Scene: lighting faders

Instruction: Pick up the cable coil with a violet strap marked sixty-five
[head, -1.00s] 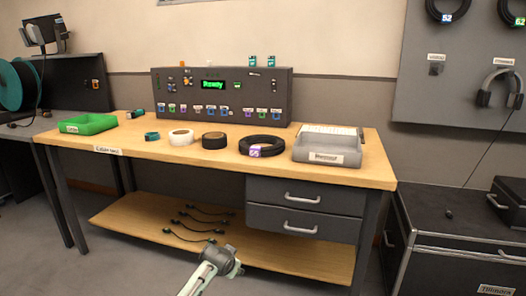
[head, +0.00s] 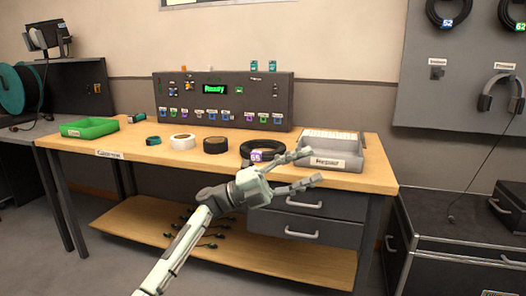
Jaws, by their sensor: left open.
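The black cable coil (head: 250,147) with a violet strap tag (head: 256,156) lies flat on the wooden table, right of the middle; the tag's digits are too small to read surely now. My left gripper (head: 304,168) is open and empty. Its fingers are spread in front of the table's front edge, just right of the coil, one fingertip near the coil's right side and the grey bin. Part of the coil's right side is close to or behind the upper finger. I cannot tell whether they touch. My right gripper is not in view.
A grey bin (head: 338,163) stands right of the coil. A black tape roll (head: 215,146), a white roll (head: 182,142) and a teal roll (head: 153,141) sit to its left. The fader console (head: 222,117) stands behind. More cable coils (head: 447,12) hang on the wall panel.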

